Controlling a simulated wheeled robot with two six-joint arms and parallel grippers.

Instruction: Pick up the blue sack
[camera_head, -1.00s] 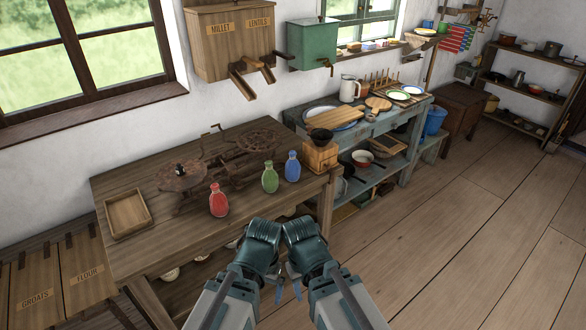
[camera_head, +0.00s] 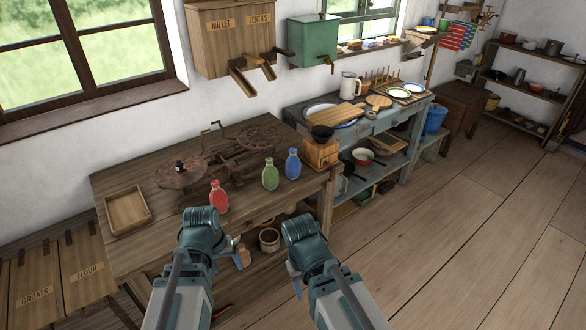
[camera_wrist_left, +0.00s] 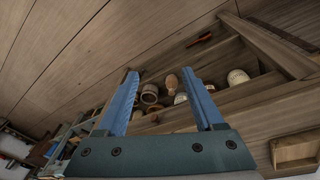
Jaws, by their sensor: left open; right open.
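The blue sack (camera_head: 292,164) is small, with a narrow neck. It stands upright near the right front of the wooden table, right of the green sack (camera_head: 270,175) and the red sack (camera_head: 218,197). My left gripper (camera_head: 236,247) is in front of the table edge, below and left of the blue sack and apart from it. In the left wrist view my left gripper (camera_wrist_left: 163,92) is open with nothing between its fingers; no blue sack is visible there. My right gripper (camera_head: 292,275) is open, in front of the table and below the blue sack; its fingers are partly hidden.
A wooden grinder box (camera_head: 321,154) stands close right of the blue sack. An iron scale (camera_head: 240,150) is behind the sacks. A wooden tray (camera_head: 128,210) lies at the table's left. Pots (camera_head: 269,239) sit on the lower shelf. Floor at the right is clear.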

